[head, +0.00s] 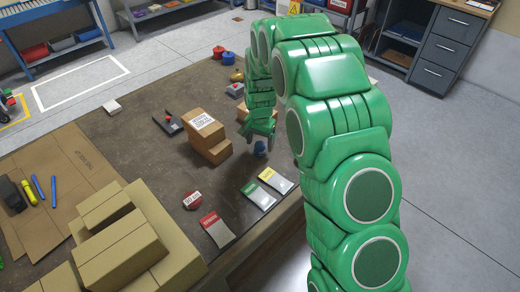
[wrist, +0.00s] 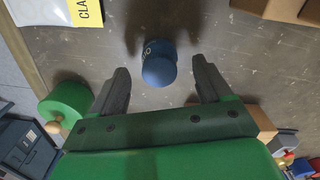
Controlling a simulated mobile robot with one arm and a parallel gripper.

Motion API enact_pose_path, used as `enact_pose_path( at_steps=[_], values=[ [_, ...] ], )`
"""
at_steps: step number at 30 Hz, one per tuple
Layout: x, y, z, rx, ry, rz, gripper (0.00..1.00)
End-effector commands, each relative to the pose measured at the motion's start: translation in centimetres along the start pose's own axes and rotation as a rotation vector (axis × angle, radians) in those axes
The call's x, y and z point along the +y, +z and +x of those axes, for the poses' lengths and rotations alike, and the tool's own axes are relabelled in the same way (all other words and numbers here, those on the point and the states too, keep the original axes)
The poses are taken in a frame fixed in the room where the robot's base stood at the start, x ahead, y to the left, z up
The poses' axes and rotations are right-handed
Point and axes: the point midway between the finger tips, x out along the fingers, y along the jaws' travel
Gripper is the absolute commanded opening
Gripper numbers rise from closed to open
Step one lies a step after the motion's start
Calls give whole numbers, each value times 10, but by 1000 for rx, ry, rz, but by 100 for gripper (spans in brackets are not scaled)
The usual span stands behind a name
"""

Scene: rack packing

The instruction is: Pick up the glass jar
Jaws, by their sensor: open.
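A small dark-blue jar (head: 260,148) stands on the brown worktable near its right edge, and it also shows in the wrist view (wrist: 159,66). It has a rounded blue body or lid and some pale lettering; I cannot make out clear glass. My gripper (head: 262,130) is just above and behind the jar in the head view. In the wrist view my gripper (wrist: 159,72) is open, with one dark finger on each side of the jar. Gaps show between the fingers and the jar, and nothing is held.
Stacked cardboard boxes (head: 208,135) stand left of the jar. Labelled pouches (head: 275,180) lie in front, with a red-labelled pouch (head: 217,229) and a red round item (head: 193,200) nearer. Large cartons (head: 125,250) fill the near left. Bare tabletop (head: 150,160) shows farther left.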

Motion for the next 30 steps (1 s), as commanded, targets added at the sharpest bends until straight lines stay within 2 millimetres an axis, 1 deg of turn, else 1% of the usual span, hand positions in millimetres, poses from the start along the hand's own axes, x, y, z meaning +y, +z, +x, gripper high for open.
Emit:
enact_pose_path(
  at_steps=[3,7,10,16,28,29,30],
  values=[
    [1,-1,16,-3,2,0,78],
    [1,-2,30,1,0,0,78],
    [0,-2,35,2,-1,0,78],
    [0,-2,35,2,-1,0,78],
    [0,-2,35,1,-1,0,17],
    [0,-2,35,1,-1,0,14],
    [0,-2,35,1,-1,0,14]
  ],
)
